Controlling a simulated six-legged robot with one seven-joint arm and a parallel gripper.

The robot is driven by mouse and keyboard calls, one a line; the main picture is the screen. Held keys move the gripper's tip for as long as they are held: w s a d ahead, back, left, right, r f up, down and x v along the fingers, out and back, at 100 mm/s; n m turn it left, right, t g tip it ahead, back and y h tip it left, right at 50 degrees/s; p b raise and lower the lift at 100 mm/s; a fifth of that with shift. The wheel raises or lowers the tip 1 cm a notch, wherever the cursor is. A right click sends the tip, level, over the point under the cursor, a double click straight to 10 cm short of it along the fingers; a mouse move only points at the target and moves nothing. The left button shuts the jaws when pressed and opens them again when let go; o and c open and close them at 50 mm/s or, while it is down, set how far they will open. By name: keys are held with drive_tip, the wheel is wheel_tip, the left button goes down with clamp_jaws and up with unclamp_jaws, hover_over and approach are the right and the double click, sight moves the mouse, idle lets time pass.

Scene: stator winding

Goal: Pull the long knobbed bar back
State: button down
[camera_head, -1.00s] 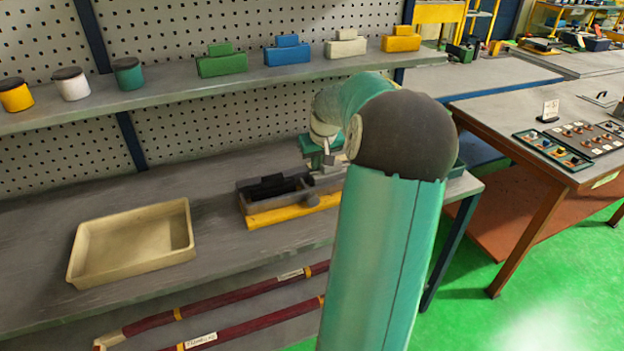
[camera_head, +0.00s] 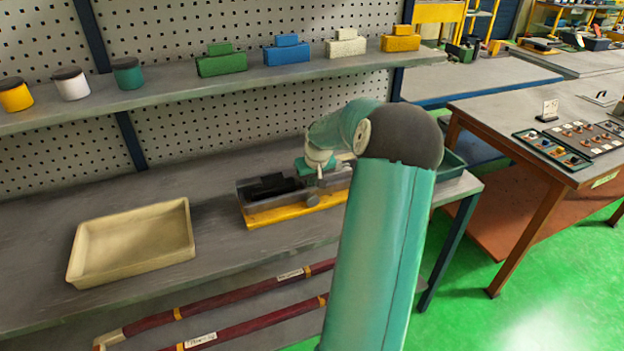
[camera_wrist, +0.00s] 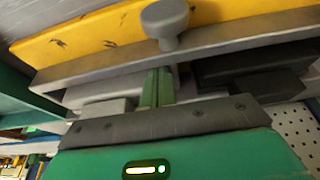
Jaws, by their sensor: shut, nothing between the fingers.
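A fixture on a yellow base (camera_head: 275,216) stands on the grey bench. A grey knob (camera_head: 312,200) sticks out at its front side. In the wrist view the knob (camera_wrist: 166,20) is large at the top, in front of a long grey bar (camera_wrist: 100,68) running across the picture. Black blocks (camera_head: 272,184) lie in the fixture's left part; they also show in the wrist view (camera_wrist: 250,80). My gripper (camera_wrist: 158,75) is shut and empty, its green fingers pointing at the bar just below the knob. I cannot tell whether they touch. In the head view my gripper (camera_head: 319,175) is over the fixture, behind the knob.
An empty cream tray (camera_head: 133,242) lies to the left on the bench. A green bin (camera_head: 452,166) stands right of the fixture, partly behind my arm. A shelf (camera_head: 200,92) with jars and coloured blocks runs above. The bench between tray and fixture is clear.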

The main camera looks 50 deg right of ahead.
sight(310, 197)
drive_tip(key=shift+s+a, duration=0.55)
drive_tip(key=shift+s, duration=0.35)
drive_tip(key=shift+s+a, duration=0.1)
drive_tip(key=shift+s, duration=0.1)
drive_tip(key=shift+f, duration=0.1)
